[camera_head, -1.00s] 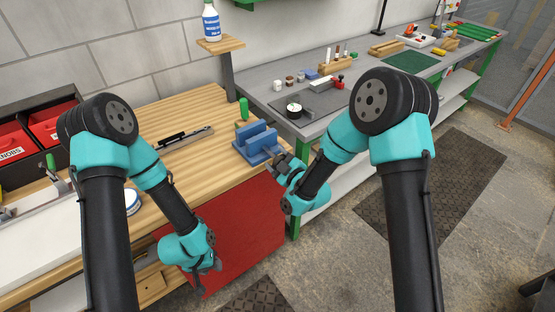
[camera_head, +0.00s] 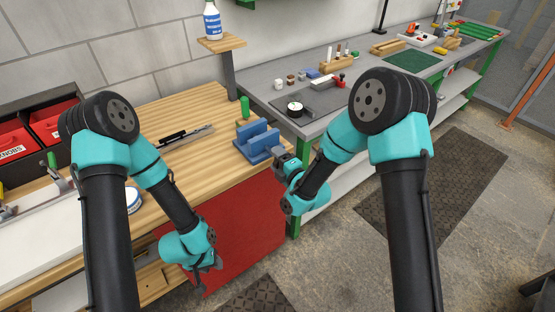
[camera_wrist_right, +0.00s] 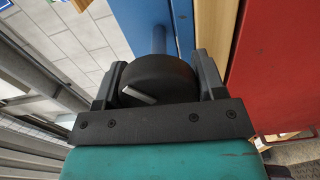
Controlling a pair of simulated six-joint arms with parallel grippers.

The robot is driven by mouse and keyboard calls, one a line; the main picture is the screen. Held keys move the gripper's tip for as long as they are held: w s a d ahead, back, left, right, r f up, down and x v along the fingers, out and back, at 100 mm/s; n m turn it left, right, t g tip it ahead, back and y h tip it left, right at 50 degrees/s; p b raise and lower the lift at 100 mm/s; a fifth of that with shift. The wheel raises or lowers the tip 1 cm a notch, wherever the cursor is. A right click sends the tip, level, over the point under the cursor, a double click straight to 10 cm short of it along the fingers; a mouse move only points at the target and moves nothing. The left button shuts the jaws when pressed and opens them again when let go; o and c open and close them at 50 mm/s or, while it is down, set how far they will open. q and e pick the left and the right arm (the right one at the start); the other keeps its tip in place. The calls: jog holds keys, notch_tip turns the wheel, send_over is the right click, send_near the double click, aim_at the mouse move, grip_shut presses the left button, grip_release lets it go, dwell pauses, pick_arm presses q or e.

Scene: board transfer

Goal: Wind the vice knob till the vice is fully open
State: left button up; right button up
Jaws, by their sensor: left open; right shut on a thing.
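The blue vice (camera_head: 262,148) sits at the right edge of the wooden bench, with a visible gap between its two upright jaws. Its round black knob (camera_wrist_right: 160,78) has a pale pointer line and shows in the right wrist view, with a blue shaft behind it. My right gripper (camera_head: 278,154) is at the vice's right side, its fingers shut on the knob from both sides; they also show in the right wrist view (camera_wrist_right: 158,76). In the head view the knob is hidden by the gripper. My left gripper (camera_head: 214,266) is open and empty, low in front of the bench's red panel.
A green-handled tool (camera_head: 244,108) stands behind the vice. A dark metal bar tool (camera_head: 186,136) lies on the wooden bench (camera_head: 185,108). A grey bench (camera_head: 262,93) with small items stands to the right.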

jog(key=shift+n, duration=0.4)
jog(key=o, duration=0.9)
